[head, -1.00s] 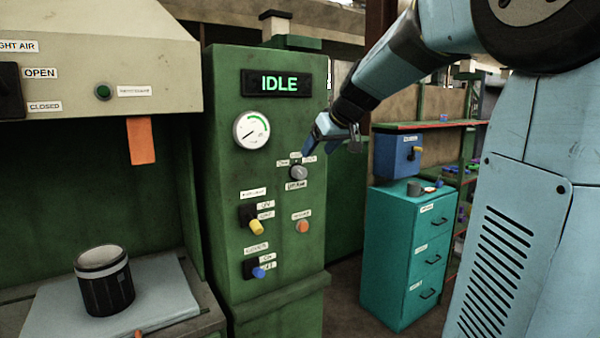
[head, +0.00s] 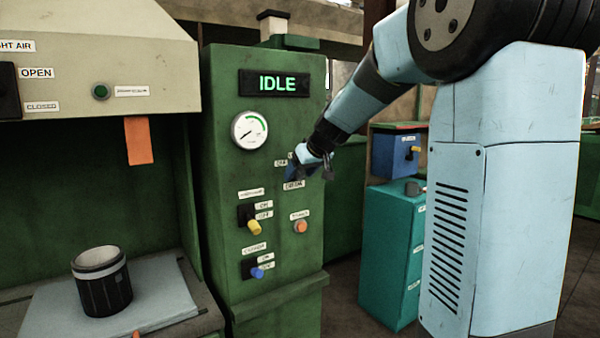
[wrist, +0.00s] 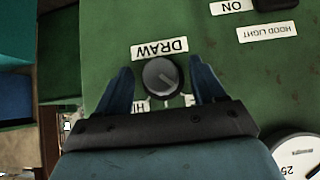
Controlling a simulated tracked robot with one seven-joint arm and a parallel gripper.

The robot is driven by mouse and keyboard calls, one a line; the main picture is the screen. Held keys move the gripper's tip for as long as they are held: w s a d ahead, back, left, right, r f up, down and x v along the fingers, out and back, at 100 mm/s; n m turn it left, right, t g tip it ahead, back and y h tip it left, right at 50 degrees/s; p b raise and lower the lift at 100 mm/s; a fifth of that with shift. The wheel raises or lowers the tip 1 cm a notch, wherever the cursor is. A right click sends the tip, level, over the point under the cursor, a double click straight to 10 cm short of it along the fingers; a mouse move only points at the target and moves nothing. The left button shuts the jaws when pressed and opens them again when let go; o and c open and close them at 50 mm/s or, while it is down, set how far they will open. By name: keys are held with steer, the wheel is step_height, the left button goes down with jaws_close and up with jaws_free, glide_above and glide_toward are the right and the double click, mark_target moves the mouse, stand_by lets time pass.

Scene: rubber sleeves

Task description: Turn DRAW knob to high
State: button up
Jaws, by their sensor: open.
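The DRAW knob (wrist: 161,77) is a round grey knob on the green cabinet (head: 225,215). In the wrist view it sits between the two blue fingers of my gripper (wrist: 160,84), with a gap on each side. The DRAW label (wrist: 160,48) shows upside down above it, and a partly hidden label starting "HI" (wrist: 140,106) lies below left. My gripper is open. In the head view my gripper (head: 310,165) is at the cabinet front and hides the knob. The knob's pointer setting is hard to read.
A dial gauge (head: 249,131) and a display reading IDLE (head: 276,83) are above the knob area. Yellow (head: 254,227) and blue (head: 257,272) levers and an orange button (head: 300,227) are below. A teal drawer unit (head: 385,255) stands to the right.

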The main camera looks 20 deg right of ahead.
steer(key=c, duration=1)
steer(key=shift+a, duration=0.1)
steer(key=shift+c, duration=0.3)
